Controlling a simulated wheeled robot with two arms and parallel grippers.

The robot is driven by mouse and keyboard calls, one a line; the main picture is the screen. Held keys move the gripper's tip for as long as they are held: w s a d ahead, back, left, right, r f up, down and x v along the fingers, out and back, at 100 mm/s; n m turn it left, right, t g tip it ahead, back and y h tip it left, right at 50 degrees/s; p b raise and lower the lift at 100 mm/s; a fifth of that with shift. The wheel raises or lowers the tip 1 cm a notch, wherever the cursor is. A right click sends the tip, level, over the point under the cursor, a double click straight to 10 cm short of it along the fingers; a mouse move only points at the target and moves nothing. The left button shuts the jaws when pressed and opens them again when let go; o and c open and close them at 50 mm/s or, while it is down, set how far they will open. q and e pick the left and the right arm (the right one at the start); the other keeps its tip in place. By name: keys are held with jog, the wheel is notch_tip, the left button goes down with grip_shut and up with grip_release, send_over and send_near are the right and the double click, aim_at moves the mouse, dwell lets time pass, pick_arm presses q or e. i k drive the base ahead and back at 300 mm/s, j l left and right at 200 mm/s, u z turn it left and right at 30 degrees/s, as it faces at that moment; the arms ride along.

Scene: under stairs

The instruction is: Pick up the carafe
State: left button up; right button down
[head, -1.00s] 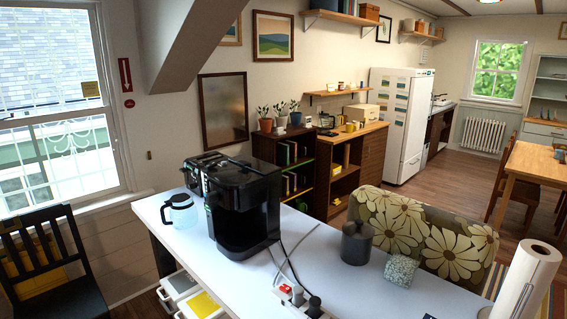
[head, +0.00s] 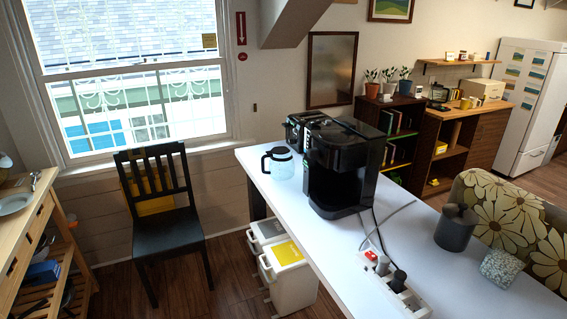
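The carafe (head: 281,164) is a clear glass pot with a black lid and a black handle. It stands upright on the white table (head: 400,240) near its far left corner. Its handle points left. The black coffee maker (head: 343,165) stands just to the right of the carafe and is apart from it. Neither of my grippers shows in the head view.
A power strip (head: 398,284), a dark grey canister (head: 455,228) and a speckled block (head: 502,267) are on the table. A black chair (head: 160,220) stands left of it. White bins (head: 285,272) sit below. A wooden shelf cart (head: 40,235) is at far left. Floor shows between them.

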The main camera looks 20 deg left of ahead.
aim_at(281, 168)
jog(key=i+j+z, duration=0.2)
jog(key=j, duration=0.75)
jog(key=i+j+z, duration=0.2)
jog(key=j, duration=0.8)
jog(key=i+j+z, duration=0.2)
jog(key=j, duration=0.8)
jog(key=i+j+z, duration=0.2)
jog(key=j, duration=0.85)
jog(key=i+l, duration=0.2)
jog(key=i, duration=0.15)
